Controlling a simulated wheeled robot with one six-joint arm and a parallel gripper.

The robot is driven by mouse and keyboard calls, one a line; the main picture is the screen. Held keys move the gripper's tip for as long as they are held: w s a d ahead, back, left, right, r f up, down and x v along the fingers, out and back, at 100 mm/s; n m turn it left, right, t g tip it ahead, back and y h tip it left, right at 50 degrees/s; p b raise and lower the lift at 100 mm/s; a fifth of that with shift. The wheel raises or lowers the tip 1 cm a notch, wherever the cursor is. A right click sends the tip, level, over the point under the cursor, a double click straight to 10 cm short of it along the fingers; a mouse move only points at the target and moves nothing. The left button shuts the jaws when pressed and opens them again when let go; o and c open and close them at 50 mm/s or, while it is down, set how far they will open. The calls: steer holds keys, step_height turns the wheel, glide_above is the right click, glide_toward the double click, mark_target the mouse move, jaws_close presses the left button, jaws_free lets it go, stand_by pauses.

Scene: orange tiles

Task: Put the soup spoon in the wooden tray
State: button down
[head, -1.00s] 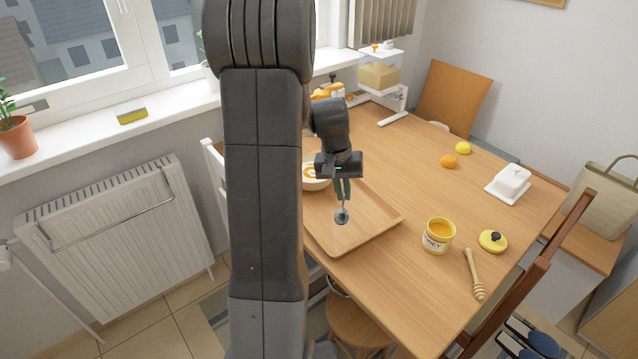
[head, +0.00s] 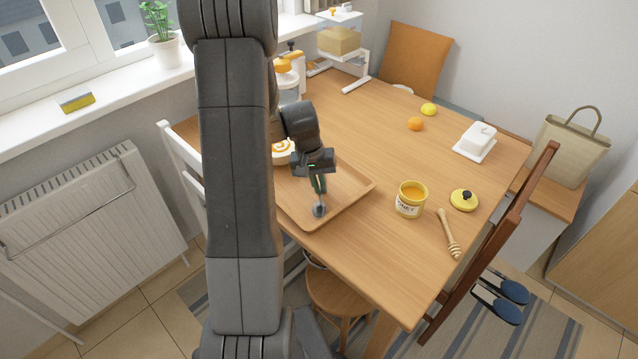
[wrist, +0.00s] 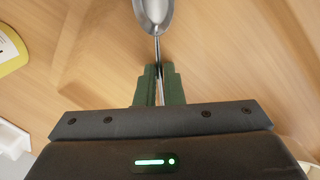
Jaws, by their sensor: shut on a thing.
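My gripper (head: 318,185) is shut on the soup spoon (head: 320,210), a metal spoon whose bowl points down and away from the fingers. In the wrist view the green fingers (wrist: 159,88) pinch its thin handle, and the shiny spoon bowl (wrist: 153,14) shows at the top edge. The wooden tray (head: 350,203) lies on the table, partly hidden behind my arm. The spoon is over the tray's front part. I cannot tell whether its bowl touches the tray floor.
A bowl with an orange swirl (head: 283,152) stands at the tray's back left. A honey jar (head: 410,200), its yellow lid (head: 464,200) and a honey dipper (head: 449,234) are to the right. A white butter dish (head: 475,142), orange (head: 415,124) and lemon (head: 429,109) stand farther back.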

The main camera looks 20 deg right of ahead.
mark_target(311, 192)
steer(key=shift+f, duration=0.1)
steer(key=c, duration=1.5)
jaws_free()
steer(key=shift+s, duration=0.1)
steer(key=shift+c, duration=0.2)
step_height(311, 192, up, 12)
steer(key=w+a, duration=0.1)
steer(key=a, duration=0.1)
steer(key=shift+p, duration=0.35)
steer(key=shift+w, duration=0.1)
